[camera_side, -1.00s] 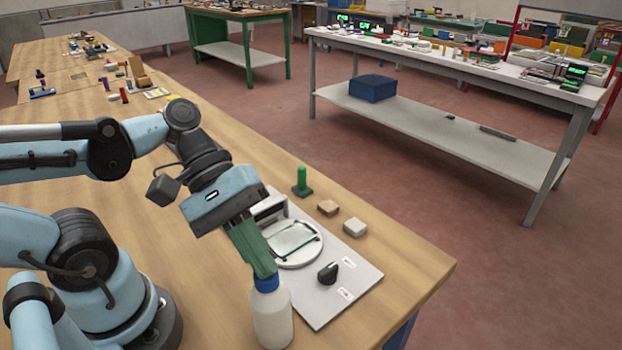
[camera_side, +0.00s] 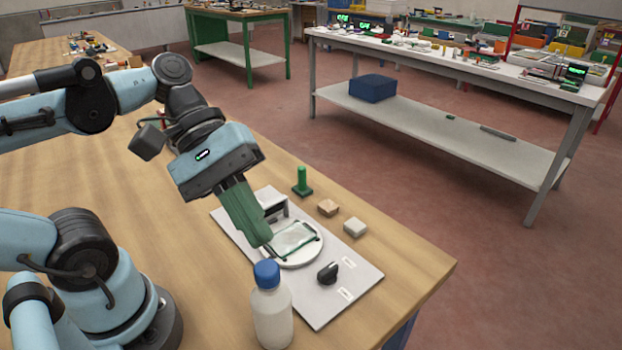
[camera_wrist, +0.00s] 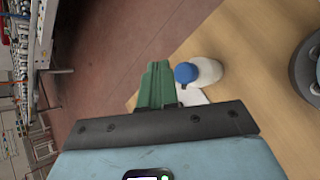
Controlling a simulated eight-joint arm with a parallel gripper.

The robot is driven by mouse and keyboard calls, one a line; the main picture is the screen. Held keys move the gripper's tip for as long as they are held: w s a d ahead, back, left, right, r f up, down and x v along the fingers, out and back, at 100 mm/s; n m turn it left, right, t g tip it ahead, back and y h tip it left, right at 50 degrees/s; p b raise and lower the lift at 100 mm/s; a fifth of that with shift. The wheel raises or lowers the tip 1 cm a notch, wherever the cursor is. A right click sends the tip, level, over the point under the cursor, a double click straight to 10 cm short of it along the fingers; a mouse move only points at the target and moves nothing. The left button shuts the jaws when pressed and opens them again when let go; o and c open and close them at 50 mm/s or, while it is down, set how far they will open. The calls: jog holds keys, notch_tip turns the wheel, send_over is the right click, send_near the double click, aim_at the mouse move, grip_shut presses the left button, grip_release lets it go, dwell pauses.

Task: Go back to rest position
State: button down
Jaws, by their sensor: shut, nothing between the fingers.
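My gripper (camera_side: 262,243) has green fingers that are closed together with nothing between them. In the side view it hangs tilted in front of the left edge of the glass edger plate, above and behind the bottle. In the wrist view the green fingers (camera_wrist: 156,66) point away from the wrist, beside the bottle and apart from it. The white bottle (camera_side: 272,318) with a blue cap stands upright on the bench. The glass edger (camera_side: 335,300) is a grey plate with a black knob and a round white disc, on which a glass pane (camera_side: 295,241) lies.
A green stamp-like piece (camera_side: 302,183), a tan block (camera_side: 328,207) and a grey block (camera_side: 355,227) stand behind the plate. The wooden bench (camera_side: 150,240) is clear left of the plate. A white table (camera_side: 450,65) stands farther back.

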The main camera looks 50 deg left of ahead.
jog(key=w+a+f+m+t+y, duration=0.6)
jog(key=w+a+m+y, duration=0.3)
jog(key=w+a+m, duration=0.1)
jog(key=shift+w+a+f, duration=0.4)
jog(key=shift+w+a, duration=0.05)
jog(key=shift+a, duration=0.65)
